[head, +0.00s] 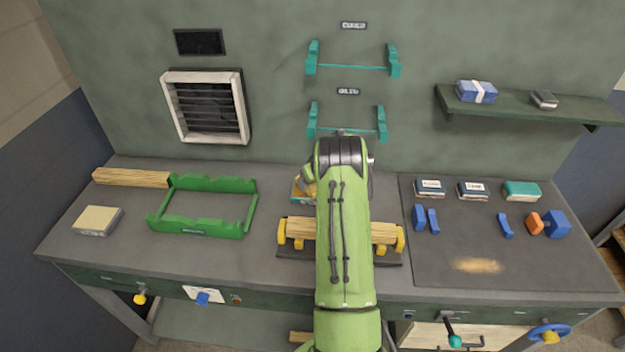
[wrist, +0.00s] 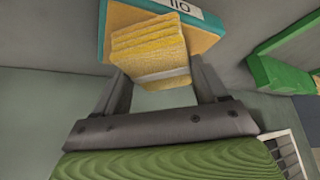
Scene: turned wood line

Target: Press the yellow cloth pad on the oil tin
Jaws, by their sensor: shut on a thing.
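The yellow cloth pad (wrist: 150,50) is ridged, with a pale band at its lower end, and sits between the fingers of my gripper (wrist: 155,72), which is shut on it. The oil tin (wrist: 104,28) is teal with a tan face and a white label, right behind the pad in the wrist view. The pad overlaps the tan face; I cannot tell whether they touch. In the head view the tin (head: 297,199) shows only partly, left of my arm on the bench, and my arm hides most of the gripper.
A turned wood piece (head: 300,227) lies on yellow supports under my arm. A green cradle (head: 200,232) and a pale block (head: 97,221) are at left. Tins (head: 430,188) and blue blocks (head: 557,224) stand on the dark mat (head: 450,250) at right. Teal wall brackets (head: 347,136) are behind.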

